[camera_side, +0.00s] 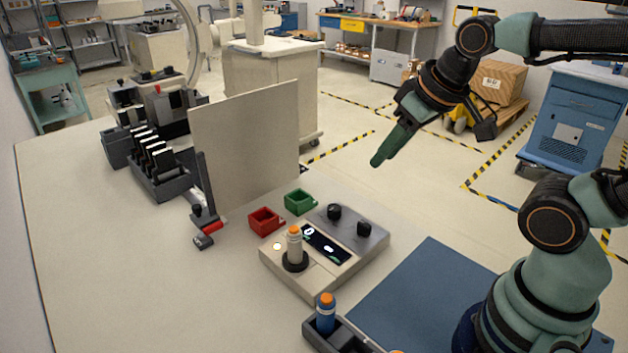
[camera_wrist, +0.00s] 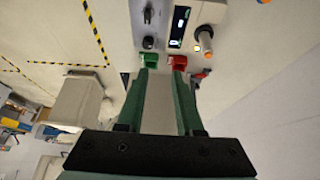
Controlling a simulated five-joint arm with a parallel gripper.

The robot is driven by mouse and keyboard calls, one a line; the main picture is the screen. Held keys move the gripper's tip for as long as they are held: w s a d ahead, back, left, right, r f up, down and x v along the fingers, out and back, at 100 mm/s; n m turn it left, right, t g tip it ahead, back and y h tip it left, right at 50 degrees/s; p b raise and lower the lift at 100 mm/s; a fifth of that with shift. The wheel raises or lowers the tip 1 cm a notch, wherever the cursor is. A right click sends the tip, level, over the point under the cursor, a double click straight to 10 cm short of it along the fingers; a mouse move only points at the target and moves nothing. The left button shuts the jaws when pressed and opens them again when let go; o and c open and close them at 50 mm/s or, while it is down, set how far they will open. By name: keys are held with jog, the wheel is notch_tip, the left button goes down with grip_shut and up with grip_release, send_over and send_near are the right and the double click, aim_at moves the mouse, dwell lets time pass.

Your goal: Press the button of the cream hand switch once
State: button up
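The cream hand switch (camera_side: 295,246) stands upright in a dark round holder on the cream control box (camera_side: 310,279). Its orange button is on top and uncovered. In the wrist view the switch (camera_wrist: 205,44) shows at the upper right, beyond the fingertips and apart from them. My gripper (camera_side: 377,163) hangs in the air above and to the right of the control box in the side view, well clear of it. In the wrist view my gripper (camera_wrist: 161,74) has its two green fingers apart, with nothing held between them.
A blue hand switch (camera_side: 326,316) with an orange top stands in a dark tray at the front. Red (camera_side: 264,221) and green (camera_side: 299,202) bins sit behind the box. An upright grey panel (camera_side: 245,140) stands behind them. A blue mat (camera_side: 420,290) lies to the right.

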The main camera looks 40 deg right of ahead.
grip_shut()
dwell(1.5)
